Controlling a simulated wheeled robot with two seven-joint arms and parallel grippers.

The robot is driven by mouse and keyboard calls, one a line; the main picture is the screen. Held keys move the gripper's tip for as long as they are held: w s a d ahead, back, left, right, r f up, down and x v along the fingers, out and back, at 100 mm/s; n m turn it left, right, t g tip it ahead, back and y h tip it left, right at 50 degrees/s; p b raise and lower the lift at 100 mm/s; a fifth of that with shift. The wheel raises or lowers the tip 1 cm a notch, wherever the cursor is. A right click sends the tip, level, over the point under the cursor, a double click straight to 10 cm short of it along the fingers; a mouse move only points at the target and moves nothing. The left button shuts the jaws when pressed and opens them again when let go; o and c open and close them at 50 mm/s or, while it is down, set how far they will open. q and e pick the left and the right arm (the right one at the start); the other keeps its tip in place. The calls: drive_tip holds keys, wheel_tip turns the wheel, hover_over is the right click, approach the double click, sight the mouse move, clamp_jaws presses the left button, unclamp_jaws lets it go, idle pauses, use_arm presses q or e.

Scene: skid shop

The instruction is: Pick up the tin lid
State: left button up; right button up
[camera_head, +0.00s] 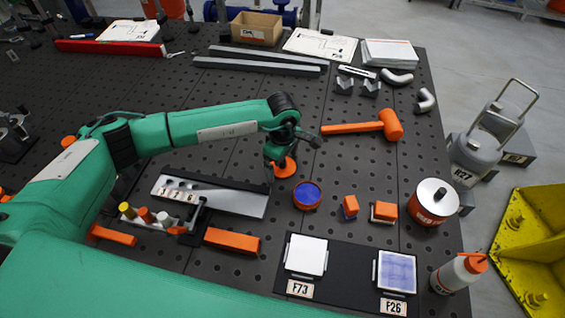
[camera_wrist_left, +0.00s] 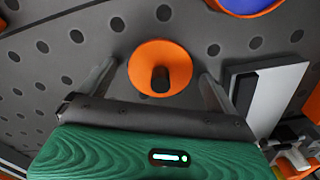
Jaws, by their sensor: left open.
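The tin lid (camera_head: 287,168) is an orange disc with a black knob, lying on the dark perforated table. It also shows in the left wrist view (camera_wrist_left: 180,60), between the two fingers. My left gripper (camera_head: 279,163) is open over the lid and partly hides it in the head view. In the wrist view the fingers of the left gripper (camera_wrist_left: 158,75) stand to either side of the lid, with gaps, and it is not held. An open round tin (camera_head: 307,196), orange-rimmed and blue inside, stands just right of the lid. My right gripper is not in view.
A metal plate with number tags (camera_head: 222,199) lies left of the tin. An orange mallet (camera_head: 362,127) lies behind it. Orange blocks (camera_head: 350,206), a white-lidded can (camera_head: 432,202) and a bottle (camera_head: 460,273) stand right. A dark panel (camera_head: 345,273) lies in front.

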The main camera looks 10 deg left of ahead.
use_arm(q)
drive_tip(key=c, duration=0.9)
drive_tip(key=shift+r, duration=0.1)
